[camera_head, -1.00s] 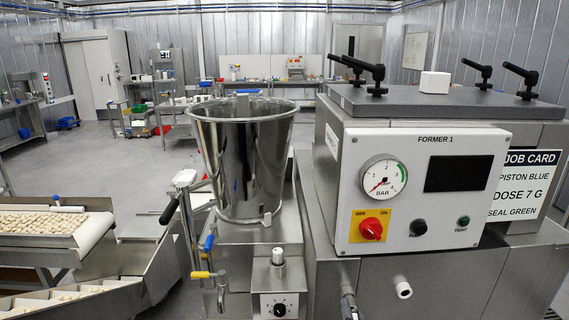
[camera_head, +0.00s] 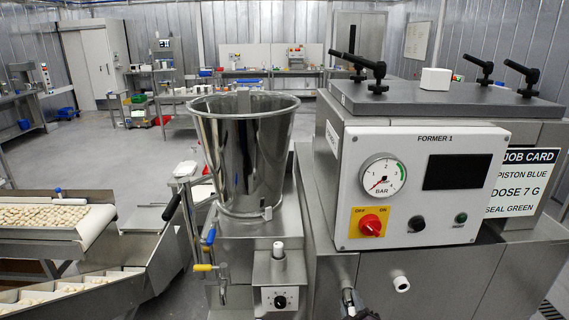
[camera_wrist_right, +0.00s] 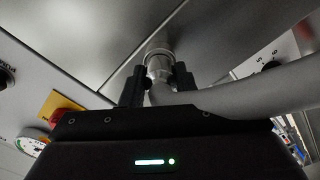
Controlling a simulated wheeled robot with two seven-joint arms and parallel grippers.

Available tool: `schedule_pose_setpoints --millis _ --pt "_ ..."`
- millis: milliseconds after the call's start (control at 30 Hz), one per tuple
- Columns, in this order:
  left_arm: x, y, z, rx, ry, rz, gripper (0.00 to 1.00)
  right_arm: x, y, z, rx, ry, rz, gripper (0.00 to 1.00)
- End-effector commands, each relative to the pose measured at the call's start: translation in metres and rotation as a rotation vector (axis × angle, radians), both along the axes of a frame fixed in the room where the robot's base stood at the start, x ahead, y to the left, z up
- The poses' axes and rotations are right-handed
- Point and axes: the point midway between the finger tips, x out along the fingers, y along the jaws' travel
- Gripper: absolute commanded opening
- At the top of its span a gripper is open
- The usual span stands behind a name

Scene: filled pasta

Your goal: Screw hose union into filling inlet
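In the right wrist view, my right gripper (camera_wrist_right: 159,82) has its two dark fingers either side of a metal hose union (camera_wrist_right: 157,66), apparently closed on it. A thick grey hose (camera_wrist_right: 250,92) runs from the union to the right. The union's far end meets a round fitting on the grey machine face, apparently the filling inlet; I cannot tell how far it is engaged. In the head view, only a dark bit of my right gripper (camera_head: 364,314) shows at the bottom edge, by a metal fitting (camera_head: 348,298). My left gripper is not in view.
The former's control panel (camera_head: 420,187) with gauge and red switch stands just above the fitting. A white-ended stub (camera_head: 401,284) sticks out to its right. A steel hopper (camera_head: 243,155) and a valve with blue and yellow handles stand left.

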Motion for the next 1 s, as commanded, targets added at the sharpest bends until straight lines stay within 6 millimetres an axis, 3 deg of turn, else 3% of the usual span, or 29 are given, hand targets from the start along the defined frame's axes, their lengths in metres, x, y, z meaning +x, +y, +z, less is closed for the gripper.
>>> schedule_pose_setpoints --millis 200,367,600,1000 --pt "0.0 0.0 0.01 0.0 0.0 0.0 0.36 0.001 0.0 0.003 -0.393 -0.017 0.001 0.23" --pt "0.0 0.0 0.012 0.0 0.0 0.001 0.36 0.001 0.0 0.002 -0.503 -0.02 0.0 0.23" --pt "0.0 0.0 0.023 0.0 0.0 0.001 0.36 0.001 0.0 0.004 -0.876 -0.035 0.0 0.23" --pt "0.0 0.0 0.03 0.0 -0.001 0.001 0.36 0.001 0.0 0.002 -1.218 -0.045 -0.002 0.23"
